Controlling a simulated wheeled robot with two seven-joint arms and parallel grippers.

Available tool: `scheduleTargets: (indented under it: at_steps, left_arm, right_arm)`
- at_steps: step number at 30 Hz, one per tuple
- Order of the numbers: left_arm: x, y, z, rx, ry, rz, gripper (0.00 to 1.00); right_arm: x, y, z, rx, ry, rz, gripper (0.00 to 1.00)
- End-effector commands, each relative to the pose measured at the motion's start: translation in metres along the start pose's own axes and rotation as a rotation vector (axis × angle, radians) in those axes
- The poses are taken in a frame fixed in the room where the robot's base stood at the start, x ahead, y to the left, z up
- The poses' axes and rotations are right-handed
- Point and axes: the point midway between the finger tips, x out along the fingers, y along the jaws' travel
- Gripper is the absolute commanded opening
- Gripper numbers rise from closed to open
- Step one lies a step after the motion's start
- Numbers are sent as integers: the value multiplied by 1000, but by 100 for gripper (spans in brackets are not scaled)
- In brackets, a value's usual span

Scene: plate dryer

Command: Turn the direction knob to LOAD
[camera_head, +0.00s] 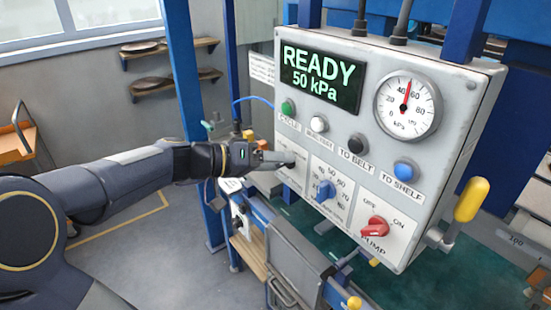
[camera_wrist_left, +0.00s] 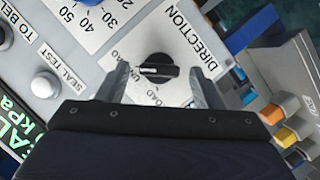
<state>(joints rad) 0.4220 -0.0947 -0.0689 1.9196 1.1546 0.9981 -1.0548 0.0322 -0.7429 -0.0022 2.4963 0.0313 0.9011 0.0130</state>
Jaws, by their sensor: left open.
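The direction knob (camera_wrist_left: 157,70) is black with a white pointer mark, on a white plate labelled DIRECTION. In the wrist view its white mark points to the left of the picture; the position labels beside it are partly hidden, so I cannot tell which one it points to. My left gripper (camera_wrist_left: 160,80) is open, with one finger on each side of the knob and visible gaps between them and it. In the head view my left gripper (camera_head: 279,160) reaches the panel's lower left, and the direction knob (camera_head: 290,165) shows only partly. My right gripper is not in view.
The grey control panel (camera_head: 455,85) has a display reading READY 50 kPa (camera_head: 319,78), a gauge (camera_head: 408,107), several push buttons, a blue dial (camera_head: 325,191) and a red pump knob (camera_head: 375,227). A yellow-handled lever (camera_head: 471,200) is on its right side.

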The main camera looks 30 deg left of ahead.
Motion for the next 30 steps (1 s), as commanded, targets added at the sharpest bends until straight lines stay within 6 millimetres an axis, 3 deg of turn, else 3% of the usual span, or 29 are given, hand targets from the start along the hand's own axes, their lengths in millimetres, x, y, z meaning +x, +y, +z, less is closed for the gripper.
scheduleTargets:
  at_steps: [10, 20, 30]
  left_arm:
    - [5, 0, 1, 0, -1, 0, 59]
    - [5, 0, 1, 0, -1, 0, 16]
    - [6, -2, 2, -45, -1, 19, 15]
  right_arm:
    - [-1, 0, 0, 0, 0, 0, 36]
    - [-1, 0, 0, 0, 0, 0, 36]
    - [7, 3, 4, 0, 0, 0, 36]
